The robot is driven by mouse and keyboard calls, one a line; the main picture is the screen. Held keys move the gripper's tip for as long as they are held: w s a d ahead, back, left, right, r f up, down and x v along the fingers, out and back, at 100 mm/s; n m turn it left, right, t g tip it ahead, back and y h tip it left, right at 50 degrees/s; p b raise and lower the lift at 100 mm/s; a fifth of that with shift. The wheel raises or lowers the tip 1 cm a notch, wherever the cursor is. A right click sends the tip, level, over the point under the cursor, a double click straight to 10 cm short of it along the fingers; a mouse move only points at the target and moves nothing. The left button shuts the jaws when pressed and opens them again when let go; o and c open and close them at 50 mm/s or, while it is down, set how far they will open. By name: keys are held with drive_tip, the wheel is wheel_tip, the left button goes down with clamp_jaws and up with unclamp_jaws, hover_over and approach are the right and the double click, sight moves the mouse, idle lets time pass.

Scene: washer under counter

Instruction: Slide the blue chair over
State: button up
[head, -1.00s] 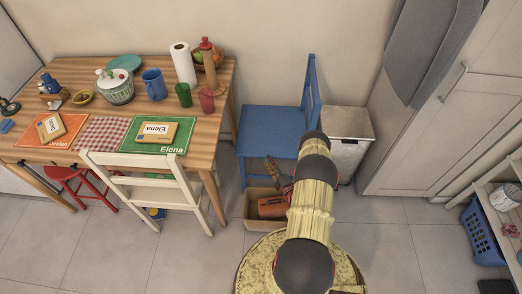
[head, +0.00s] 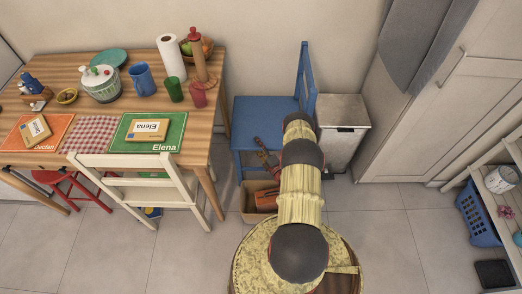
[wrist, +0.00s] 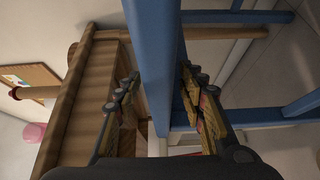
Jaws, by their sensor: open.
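The blue chair (head: 262,108) stands against the wall, right of the dining table, with its backrest on the right. My gripper (head: 264,156) is at the front edge of its seat, partly hidden by my arm. In the wrist view my gripper (wrist: 160,78) is open, with one finger on each side of a blue bar of the chair (wrist: 155,45). Gaps show between the fingers and the bar. My arm hides the chair's front right part in the head view.
The wooden table (head: 215,80) and white chair (head: 140,165) are on the left. A cardboard box (head: 250,205) sits on the floor below the blue chair's front. A lidded bin (head: 343,112) stands close on the right. Floor (head: 385,225) to the front right is clear.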

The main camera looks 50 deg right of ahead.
drive_tip(key=shift+b+x, duration=0.5)
drive_tip(key=shift+x, duration=1.5)
drive_tip(key=c, duration=0.3)
clamp_jaws()
